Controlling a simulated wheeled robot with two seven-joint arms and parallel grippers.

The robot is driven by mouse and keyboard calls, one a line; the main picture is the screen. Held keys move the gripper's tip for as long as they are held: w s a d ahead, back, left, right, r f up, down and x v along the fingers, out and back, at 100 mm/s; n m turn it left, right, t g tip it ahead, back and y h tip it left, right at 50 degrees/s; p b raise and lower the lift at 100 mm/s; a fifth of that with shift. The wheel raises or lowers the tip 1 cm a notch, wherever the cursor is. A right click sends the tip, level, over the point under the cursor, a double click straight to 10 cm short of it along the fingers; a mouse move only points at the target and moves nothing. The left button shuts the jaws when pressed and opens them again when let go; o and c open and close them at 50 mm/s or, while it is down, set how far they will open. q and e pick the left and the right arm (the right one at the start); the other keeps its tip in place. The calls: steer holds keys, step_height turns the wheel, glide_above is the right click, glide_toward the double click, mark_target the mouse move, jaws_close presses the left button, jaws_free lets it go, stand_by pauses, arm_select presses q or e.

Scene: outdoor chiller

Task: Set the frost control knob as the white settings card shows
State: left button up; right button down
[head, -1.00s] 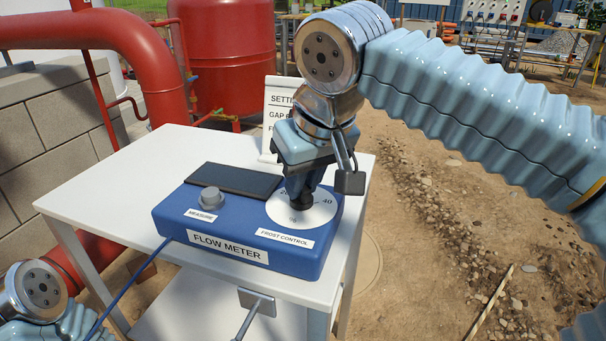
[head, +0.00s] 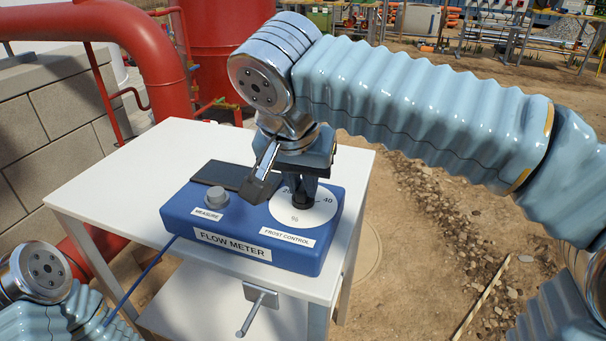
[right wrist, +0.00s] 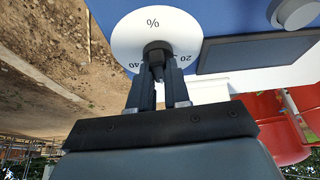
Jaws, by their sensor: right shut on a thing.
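The frost control knob (right wrist: 157,47) is a small dark knob at the centre of a white dial (head: 289,218) on the blue flow meter box (head: 188,232). My right gripper (head: 300,201) points down onto the dial and is shut on the knob. In the right wrist view both fingers (right wrist: 157,68) close around it. The dial shows 20, 40 and a % sign. Other numbers are hidden by the gripper, and I cannot make out the knob's pointer. The white settings card is hidden behind my right arm. My left gripper is out of view; only part of that arm shows.
The box stands on a white table (head: 120,178). A grey MEASURE button (head: 216,197) and a dark screen (head: 228,174) are on its top. A blue cable (head: 146,272) runs off left. A metal rod (head: 250,318) sticks out at the table front. Red pipes stand behind.

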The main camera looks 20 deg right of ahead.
steer(key=shift+m, duration=0.3)
stand_by(0.4)
steer(key=c, duration=1.1)
jaws_free()
